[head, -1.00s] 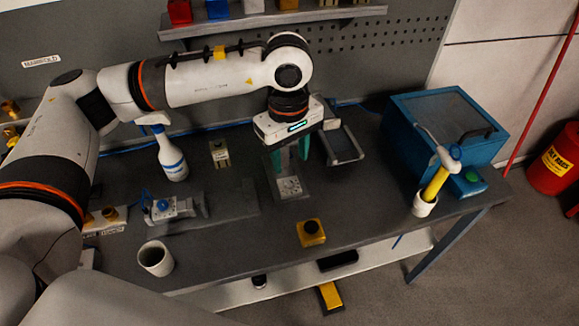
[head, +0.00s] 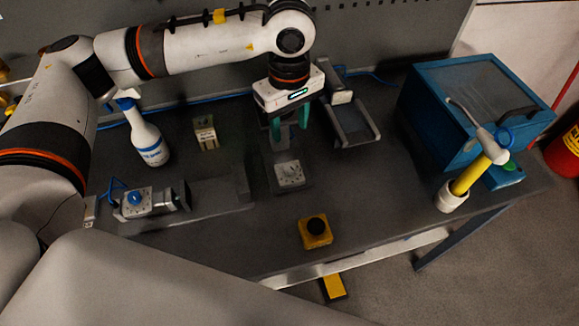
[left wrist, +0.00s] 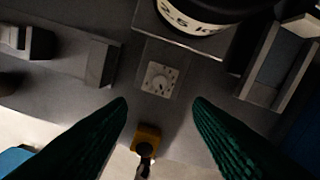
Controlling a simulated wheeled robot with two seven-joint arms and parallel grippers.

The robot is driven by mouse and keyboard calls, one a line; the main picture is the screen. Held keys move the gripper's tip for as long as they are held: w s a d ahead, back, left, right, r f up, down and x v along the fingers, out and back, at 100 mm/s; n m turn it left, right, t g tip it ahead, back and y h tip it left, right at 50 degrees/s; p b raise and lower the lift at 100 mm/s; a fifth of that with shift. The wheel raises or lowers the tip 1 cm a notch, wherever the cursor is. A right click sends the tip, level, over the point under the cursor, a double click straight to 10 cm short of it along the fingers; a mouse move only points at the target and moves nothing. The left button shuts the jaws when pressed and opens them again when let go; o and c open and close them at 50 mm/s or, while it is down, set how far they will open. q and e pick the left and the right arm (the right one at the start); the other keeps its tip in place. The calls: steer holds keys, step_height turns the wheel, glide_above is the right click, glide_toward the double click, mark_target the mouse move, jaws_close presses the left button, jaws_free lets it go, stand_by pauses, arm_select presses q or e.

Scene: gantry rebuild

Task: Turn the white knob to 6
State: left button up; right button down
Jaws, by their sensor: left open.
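A small white knob on a pale square dial plate with dark marks (head: 290,175) sits on the dark bench. The knob also shows in the left wrist view (left wrist: 160,77), where its pointer setting is too small to read. My left gripper (head: 290,124) is open, with its green fingers pointing down. It is above and behind the knob in the head view, apart from it. In the left wrist view the knob is just beyond the gap between the open fingertips (left wrist: 160,102). Nothing is between the fingers. My right gripper is not in view.
A yellow box with a black button (head: 316,231) is in front of the dial. A blue-knobbed fixture (head: 136,199) and spray bottle (head: 150,143) are left. A grey tray-like frame (head: 350,120), blue case (head: 450,130) and hammer in a cup (head: 452,197) are right.

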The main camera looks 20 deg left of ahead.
mark_target(290, 166)
arm_select(q)
step_height(290, 166, down, 11)
steer(key=p, duration=0.2)
steer(key=shift+f+p, duration=0.2)
steer(key=shift+p, duration=0.1)
steer(key=shift+f, duration=0.8)
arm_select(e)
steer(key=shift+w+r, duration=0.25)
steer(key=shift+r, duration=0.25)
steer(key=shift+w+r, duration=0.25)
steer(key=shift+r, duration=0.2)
arm_select(q)
steer(key=shift+c, duration=0.6)
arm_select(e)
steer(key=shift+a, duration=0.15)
